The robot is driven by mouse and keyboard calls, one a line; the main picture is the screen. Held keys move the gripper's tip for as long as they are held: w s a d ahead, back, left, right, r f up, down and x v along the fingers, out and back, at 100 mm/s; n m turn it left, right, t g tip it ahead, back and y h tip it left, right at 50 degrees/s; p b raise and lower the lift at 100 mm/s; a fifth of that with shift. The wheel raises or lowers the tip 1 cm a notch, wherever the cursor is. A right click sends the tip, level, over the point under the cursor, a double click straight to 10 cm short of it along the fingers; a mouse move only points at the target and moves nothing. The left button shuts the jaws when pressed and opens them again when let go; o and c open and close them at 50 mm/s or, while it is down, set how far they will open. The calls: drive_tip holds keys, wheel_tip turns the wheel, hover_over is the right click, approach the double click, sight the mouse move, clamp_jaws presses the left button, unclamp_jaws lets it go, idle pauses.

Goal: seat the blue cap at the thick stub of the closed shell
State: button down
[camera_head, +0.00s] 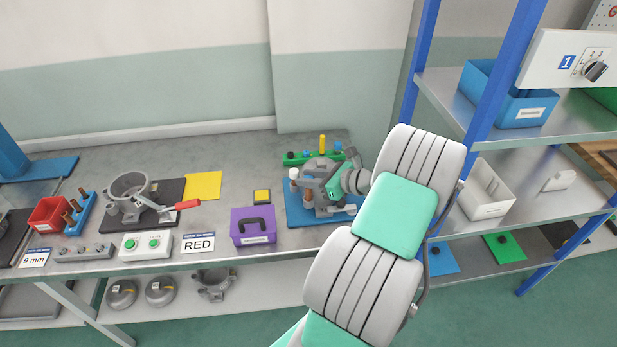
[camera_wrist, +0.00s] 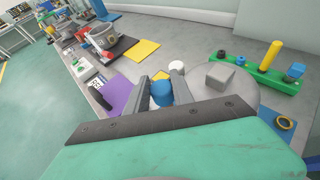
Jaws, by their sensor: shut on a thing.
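The blue cap (camera_wrist: 161,93) is between my gripper's two fingers (camera_wrist: 162,88) in the wrist view, and the gripper is shut on it. The closed shell (camera_wrist: 243,97) is a round grey body with a square block on top, just right of the fingers. In the head view the shell (camera_head: 320,166) stands on a blue base (camera_head: 297,214), partly hidden by my gripper (camera_head: 309,183). A white cap (camera_head: 293,173) shows at its left side; a white round top also shows beyond the fingers in the wrist view (camera_wrist: 177,66). The thick stub and the cap's underside are hidden, so I cannot tell whether they touch.
A green rack (camera_wrist: 250,72) with a yellow peg (camera_wrist: 270,55) and blue pieces stands behind the shell. A purple box (camera_head: 253,226) and a yellow-topped button (camera_head: 262,196) stand to the left. A blue-posted shelf (camera_head: 485,95) is close on the right.

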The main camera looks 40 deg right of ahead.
drive_tip(key=shift+f+b, duration=0.5)
drive_tip(key=shift+f, duration=0.7)
drive_tip(key=shift+p, duration=0.4)
drive_tip(key=c, duration=1)
unclamp_jaws()
drive_tip(key=shift+s+d+r, duration=0.1)
drive_tip(key=shift+s+d, duration=0.05)
drive_tip(key=shift+s, duration=0.15)
drive_tip(key=b+v, duration=0.1)
drive_tip(key=v, duration=0.6)
drive_tip(key=shift+s, duration=0.1)
